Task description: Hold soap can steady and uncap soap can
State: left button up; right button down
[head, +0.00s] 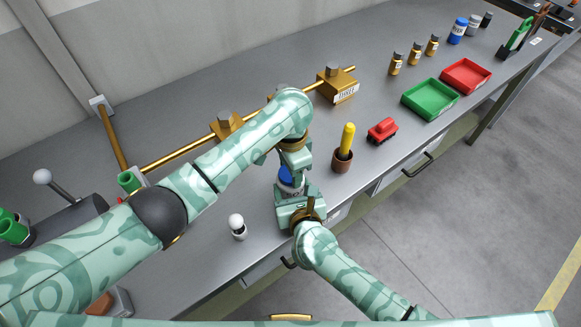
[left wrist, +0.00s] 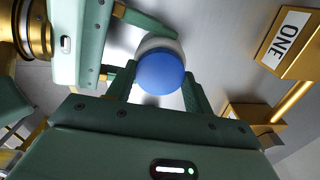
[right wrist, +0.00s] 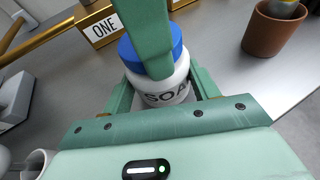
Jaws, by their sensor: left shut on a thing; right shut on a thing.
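The soap can (head: 286,190) stands upright on the grey bench. It has a white body and a blue cap (head: 285,176). My left gripper (head: 293,165) comes down from above, shut on the blue cap. In the left wrist view the cap (left wrist: 160,72) sits between its two fingers. My right gripper (head: 291,199) is low in front, shut on the white body. In the right wrist view the body (right wrist: 168,90) shows part of its "SOAP" lettering between the fingers, and the blue cap (right wrist: 130,52) shows partly behind my left finger. The cap is on the can.
A brown pot (head: 342,162) with a yellow item stands just right of the can. A small white-topped item (head: 238,226) stands to its left. A brass rail with blocks (head: 338,85) lies behind. A red toy car (head: 382,130), green tray (head: 430,99) and red tray (head: 466,76) are farther right.

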pick_arm(q)
jog(key=shift+r, duration=0.1)
jog(key=shift+r, duration=0.95)
jog(key=shift+r, duration=2)
pick_arm(e)
jog(key=shift+c, duration=1.6)
grip_release()
